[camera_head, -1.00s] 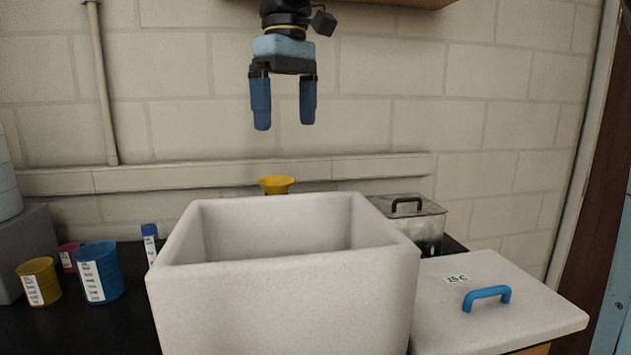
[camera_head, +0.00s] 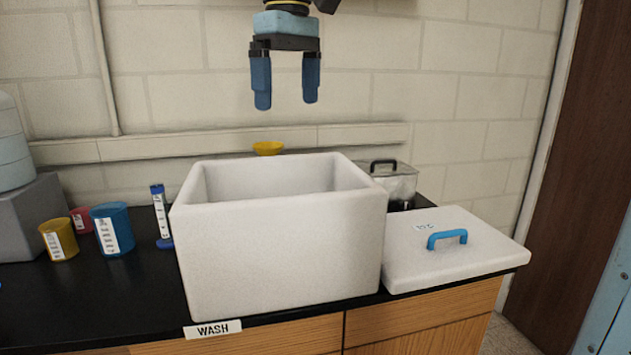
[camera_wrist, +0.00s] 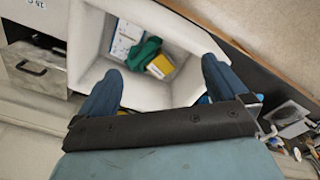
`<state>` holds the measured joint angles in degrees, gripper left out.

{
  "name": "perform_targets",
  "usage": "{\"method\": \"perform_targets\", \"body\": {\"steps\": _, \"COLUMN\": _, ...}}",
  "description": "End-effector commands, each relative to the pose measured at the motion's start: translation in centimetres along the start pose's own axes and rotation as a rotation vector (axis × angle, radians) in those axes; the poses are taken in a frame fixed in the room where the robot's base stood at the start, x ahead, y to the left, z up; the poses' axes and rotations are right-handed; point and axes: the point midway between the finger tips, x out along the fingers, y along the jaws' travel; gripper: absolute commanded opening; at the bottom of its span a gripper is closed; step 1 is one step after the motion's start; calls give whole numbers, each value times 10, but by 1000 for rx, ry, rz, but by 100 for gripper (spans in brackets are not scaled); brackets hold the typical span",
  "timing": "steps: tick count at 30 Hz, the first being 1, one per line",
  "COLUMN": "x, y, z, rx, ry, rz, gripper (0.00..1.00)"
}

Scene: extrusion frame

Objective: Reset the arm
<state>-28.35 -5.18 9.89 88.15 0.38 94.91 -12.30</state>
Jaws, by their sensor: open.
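My gripper (camera_head: 286,82) hangs above the white open-topped box in the head view, fingers pointing down. Its two blue fingers are apart with nothing between them. In the wrist view my gripper (camera_wrist: 155,90) also shows open over the box. The white box (camera_head: 275,245) stands on the black counter. Looking down into it, the wrist view shows a green item (camera_wrist: 145,52), a yellow item (camera_wrist: 160,66) and a white printed card (camera_wrist: 125,38) at the bottom. The inside of the box is hidden in the head view.
A white lid (camera_head: 470,255) with a blue handle lies right of the box. A clear lidded container (camera_head: 395,183) stands behind it. Left are a blue beaker (camera_head: 112,229), a yellow beaker (camera_head: 59,240), a red beaker (camera_head: 82,219) and a blue-capped cylinder (camera_head: 161,216). A yellow funnel (camera_head: 268,148) is behind the box.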

Motion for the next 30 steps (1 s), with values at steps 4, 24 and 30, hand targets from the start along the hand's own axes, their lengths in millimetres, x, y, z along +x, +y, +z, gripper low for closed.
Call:
{"method": "perform_targets", "body": {"steps": 4, "x": 8, "y": 13, "z": 19, "rx": 58, "ry": 26, "rz": 15, "gripper": 100}}
{"method": "perform_targets", "body": {"steps": 24, "x": 122, "y": 87, "z": 200, "rx": 591, "ry": 276, "rz": 145, "gripper": 100}}
{"method": "perform_targets", "body": {"steps": 30, "x": 171, "y": 90, "z": 256, "rx": 757, "ry": 362, "rz": 188, "gripper": 100}}
